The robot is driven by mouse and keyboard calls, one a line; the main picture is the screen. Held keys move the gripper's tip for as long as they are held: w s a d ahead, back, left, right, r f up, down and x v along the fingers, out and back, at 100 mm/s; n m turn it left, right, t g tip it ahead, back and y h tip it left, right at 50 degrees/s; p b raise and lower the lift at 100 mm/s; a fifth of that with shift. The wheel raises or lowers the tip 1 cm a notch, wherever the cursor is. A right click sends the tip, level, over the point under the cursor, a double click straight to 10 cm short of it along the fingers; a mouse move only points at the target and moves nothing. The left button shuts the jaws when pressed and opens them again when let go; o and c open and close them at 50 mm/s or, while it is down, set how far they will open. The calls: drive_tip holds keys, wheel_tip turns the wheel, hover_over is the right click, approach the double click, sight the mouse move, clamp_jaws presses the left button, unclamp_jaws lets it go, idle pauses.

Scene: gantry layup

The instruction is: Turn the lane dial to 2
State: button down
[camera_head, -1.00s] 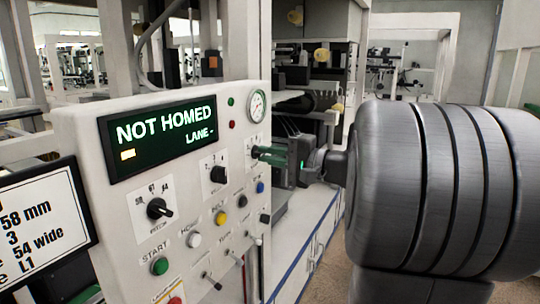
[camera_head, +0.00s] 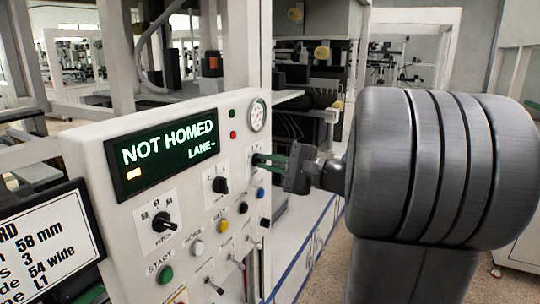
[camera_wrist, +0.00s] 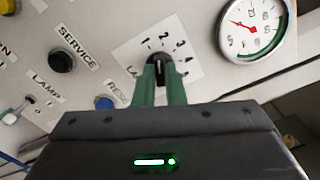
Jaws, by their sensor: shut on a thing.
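The lane dial (camera_wrist: 160,64) is a dark knob on a white plate with printed numbers, on the light control panel. My gripper's two green fingers (camera_wrist: 160,84) are on both sides of the knob and shut on it. The knob shows between the fingertips, but its exact pointing is hard to tell. In the head view my gripper (camera_head: 266,160) reaches the panel's right side and hides most of the dial. The display (camera_head: 165,146) reads "NOT HOMED" and "LANE -".
A pressure gauge (camera_wrist: 256,32) sits right of the dial. A black service button (camera_wrist: 61,61) and a blue button (camera_wrist: 104,102) are close to its left. Other knobs (camera_head: 162,222), buttons and toggles cover the panel. A job card screen (camera_head: 45,245) stands at left.

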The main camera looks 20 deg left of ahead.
drive_tip(key=shift+m+p, duration=0.8)
drive_tip(key=shift+m, duration=0.2)
drive_tip(key=c, duration=1.5)
unclamp_jaws()
drive_tip(key=shift+d, duration=0.1)
drive_tip(key=s+d+b, duration=0.1)
drive_tip(key=d+b, duration=0.1)
drive_tip(key=d, duration=1.1)
drive_tip(key=shift+d, duration=0.35)
drive_tip(key=shift+a, duration=0.15)
drive_tip(key=a, duration=0.4)
drive_tip(key=a+p, duration=0.1)
drive_tip(key=a, duration=0.4)
drive_tip(key=w+a+p, duration=0.1)
drive_tip(key=a, duration=0.3)
drive_tip(key=shift+a, duration=0.3)
